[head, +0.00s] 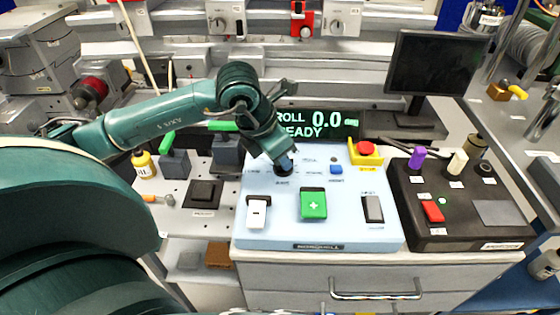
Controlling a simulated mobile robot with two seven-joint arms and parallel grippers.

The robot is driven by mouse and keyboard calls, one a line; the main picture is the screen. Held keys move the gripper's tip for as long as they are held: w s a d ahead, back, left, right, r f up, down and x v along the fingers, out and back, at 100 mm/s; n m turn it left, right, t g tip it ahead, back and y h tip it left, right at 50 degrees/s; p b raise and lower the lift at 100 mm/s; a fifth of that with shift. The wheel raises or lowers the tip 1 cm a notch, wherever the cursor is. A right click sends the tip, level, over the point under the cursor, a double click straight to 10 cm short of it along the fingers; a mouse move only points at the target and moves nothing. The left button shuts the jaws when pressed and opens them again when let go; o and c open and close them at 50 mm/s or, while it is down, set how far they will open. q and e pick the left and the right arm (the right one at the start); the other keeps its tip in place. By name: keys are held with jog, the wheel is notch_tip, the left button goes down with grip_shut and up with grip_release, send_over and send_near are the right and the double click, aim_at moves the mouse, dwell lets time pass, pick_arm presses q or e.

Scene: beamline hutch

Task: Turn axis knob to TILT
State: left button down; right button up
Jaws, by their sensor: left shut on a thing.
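The axis knob (283,169) is a dark round knob at the upper left of the light blue control panel (270,233). My left gripper (284,158) points down over it and is shut on it, hiding most of the knob and its pointer. The small labels around the knob are too small to read. The display (327,124) behind the panel shows green-white text, "ROLL 0.0" and "READY", partly covered by my left arm. My right gripper is not in view.
The panel also bears a white switch (257,212), a green cross button (313,204), a blue button (336,170), a grey rocker (373,209) and a red emergency stop (365,149) on yellow. A black box (406,219) with coloured levers stands right. A monitor (433,65) stands behind.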

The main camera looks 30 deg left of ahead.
pick_arm(q)
jog(key=n+y+b, duration=0.1)
jog(key=n, duration=0.1)
jog(key=shift+d+n, duration=0.15)
jog(key=shift+n, duration=0.25)
jog(key=shift+n+y+b, duration=0.75)
jog(key=shift+n+y, duration=0.05)
jog(key=shift+n, duration=1.1)
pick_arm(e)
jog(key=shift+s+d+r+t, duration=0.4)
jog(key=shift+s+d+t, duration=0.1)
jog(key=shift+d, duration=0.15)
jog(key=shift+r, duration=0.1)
pick_arm(q)
jog(key=c, duration=1.4)
grip_release()
jog(key=shift+c, duration=0.2)
